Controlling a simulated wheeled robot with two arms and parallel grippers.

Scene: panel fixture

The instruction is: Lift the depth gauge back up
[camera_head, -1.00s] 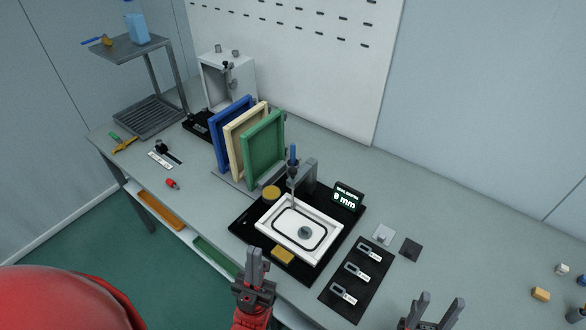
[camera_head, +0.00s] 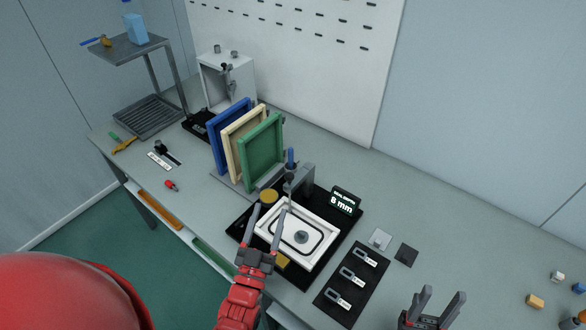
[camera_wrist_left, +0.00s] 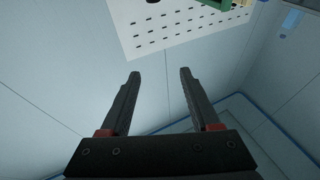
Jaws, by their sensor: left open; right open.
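The depth gauge (camera_head: 290,180) has a blue top and a grey stem, and stands at a grey bracket (camera_head: 308,178) at the back of the black fixture base. A white panel frame (camera_head: 325,249) with a black seal line and a grey disc lies on the base. A small display (camera_head: 345,200) behind it reads 8 mm. My left gripper (camera_head: 268,220) is open and empty, over the front left part of the fixture, short of the gauge. The left wrist view shows its open fingers (camera_wrist_left: 158,85) with nothing between them. My right gripper (camera_head: 441,302) is open and empty at the bottom right.
Blue, cream and green frames (camera_head: 262,152) stand in a rack left of the gauge. A black tray (camera_head: 338,302) with several labelled tags lies right of the fixture. Two small square plates (camera_head: 406,253) lie nearby. The table between the plates and right edge is mostly clear.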

